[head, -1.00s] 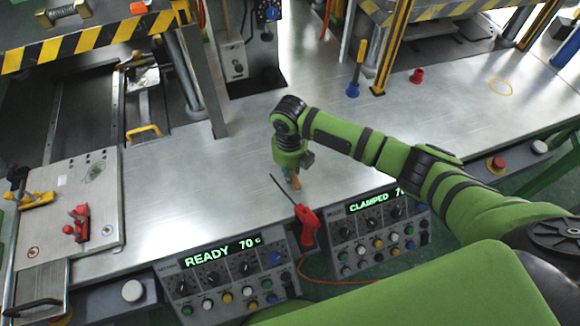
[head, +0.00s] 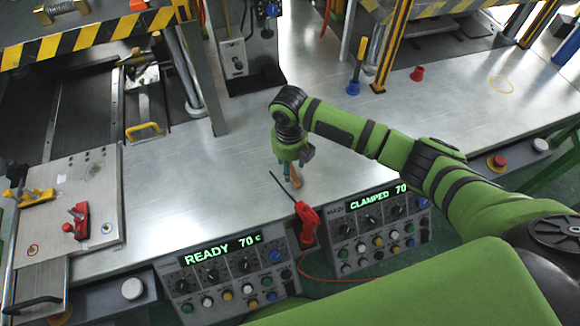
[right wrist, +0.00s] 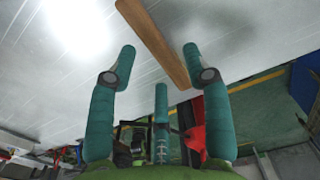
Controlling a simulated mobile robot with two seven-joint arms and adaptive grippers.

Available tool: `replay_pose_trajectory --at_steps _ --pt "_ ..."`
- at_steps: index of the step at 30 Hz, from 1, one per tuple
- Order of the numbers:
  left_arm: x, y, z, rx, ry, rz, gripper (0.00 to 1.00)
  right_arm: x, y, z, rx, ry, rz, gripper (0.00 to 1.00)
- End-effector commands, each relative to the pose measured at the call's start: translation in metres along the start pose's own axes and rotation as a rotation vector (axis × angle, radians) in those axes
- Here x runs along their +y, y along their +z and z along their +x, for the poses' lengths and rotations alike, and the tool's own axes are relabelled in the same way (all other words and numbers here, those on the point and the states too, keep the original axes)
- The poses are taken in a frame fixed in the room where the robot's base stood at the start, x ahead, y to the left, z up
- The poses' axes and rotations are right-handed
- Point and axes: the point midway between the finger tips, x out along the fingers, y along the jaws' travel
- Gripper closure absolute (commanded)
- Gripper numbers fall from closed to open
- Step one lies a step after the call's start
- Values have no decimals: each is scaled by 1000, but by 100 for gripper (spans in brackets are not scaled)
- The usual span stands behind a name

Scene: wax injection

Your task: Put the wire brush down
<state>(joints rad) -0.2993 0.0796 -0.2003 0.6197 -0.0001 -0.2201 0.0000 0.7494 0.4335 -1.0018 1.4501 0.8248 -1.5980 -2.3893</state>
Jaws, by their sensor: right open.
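The wire brush (head: 297,179) lies on the metal bench top, mostly behind my right gripper's fingers in the head view. In the right wrist view its wooden handle (right wrist: 152,38) lies on the bright metal surface, just beyond the fingertips; its bristles do not show. My right gripper (head: 290,174) is above the brush, fingers pointing down. In the right wrist view its teal fingers (right wrist: 160,62) are spread, with a gap between them and the handle. My left gripper is not in view.
A red tool with a thin dark rod (head: 306,222) stands close to the right gripper, at the bench's front edge. Two control panels read READY (head: 222,270) and CLAMPED (head: 375,228). A blue-based tool (head: 354,84) and a red cup (head: 417,74) stand farther back.

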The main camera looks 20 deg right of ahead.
Motion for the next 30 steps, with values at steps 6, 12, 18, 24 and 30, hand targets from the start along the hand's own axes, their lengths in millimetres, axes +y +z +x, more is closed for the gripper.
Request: replay_pose_trajectory --at_steps 6,12,18,24,30 --pt "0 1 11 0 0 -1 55 0 2 -48 -7 1 -1 50" --pt "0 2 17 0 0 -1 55 0 1 -84 -3 1 1 50" --pt "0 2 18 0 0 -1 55 0 0 -100 0 0 0 50" --pt "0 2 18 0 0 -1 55 0 0 -102 0 0 1 50" --pt "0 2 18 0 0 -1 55 0 0 -102 0 0 1 50"
